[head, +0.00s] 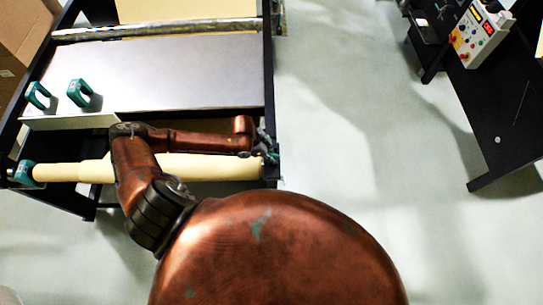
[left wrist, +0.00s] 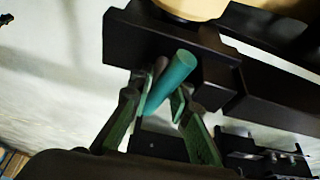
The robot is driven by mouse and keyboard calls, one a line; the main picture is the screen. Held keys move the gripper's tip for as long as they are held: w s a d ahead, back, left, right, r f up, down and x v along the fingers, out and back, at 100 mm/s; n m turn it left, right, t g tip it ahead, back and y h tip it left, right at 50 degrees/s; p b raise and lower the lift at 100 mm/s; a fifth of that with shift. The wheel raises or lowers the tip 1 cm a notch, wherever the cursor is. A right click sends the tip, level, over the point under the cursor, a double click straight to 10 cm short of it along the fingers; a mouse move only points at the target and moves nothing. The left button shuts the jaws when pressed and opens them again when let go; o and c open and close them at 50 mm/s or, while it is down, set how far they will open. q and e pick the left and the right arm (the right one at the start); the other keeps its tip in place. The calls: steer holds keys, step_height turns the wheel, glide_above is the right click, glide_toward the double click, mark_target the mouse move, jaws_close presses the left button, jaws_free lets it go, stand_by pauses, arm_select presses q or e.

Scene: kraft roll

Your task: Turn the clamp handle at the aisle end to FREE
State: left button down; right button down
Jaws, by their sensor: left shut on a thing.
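The clamp handle is a teal rounded bar (left wrist: 177,70) in the left wrist view, standing out at a slant from a black bracket (left wrist: 140,38). My left gripper (left wrist: 159,92) has its two green-padded fingers on either side of the handle and is shut on it. In the head view my left gripper (head: 264,148) is at the right end of the kraft roll (head: 205,167), by the rack's corner, and mostly hides the handle there. No FREE marking can be read. My right gripper is not in view.
The black rack frame (head: 269,70) holds a grey top (head: 165,75) with two teal handles (head: 78,93). Another teal clamp (head: 23,173) is at the roll's left end. A black table (head: 500,110) with a control box (head: 480,34) stands at right. Clear floor lies between.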

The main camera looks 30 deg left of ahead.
arm_select(q)
steer(key=c, duration=1.8)
jaws_free()
steer(key=shift+r, duration=0.1)
steer(key=shift+a+r, duration=0.15)
steer(key=shift+r, duration=0.05)
steer(key=v, duration=1.1)
steer(key=shift+s+a+r, duration=0.1)
steer(key=shift+s+r, duration=0.05)
steer(key=shift+r, duration=0.05)
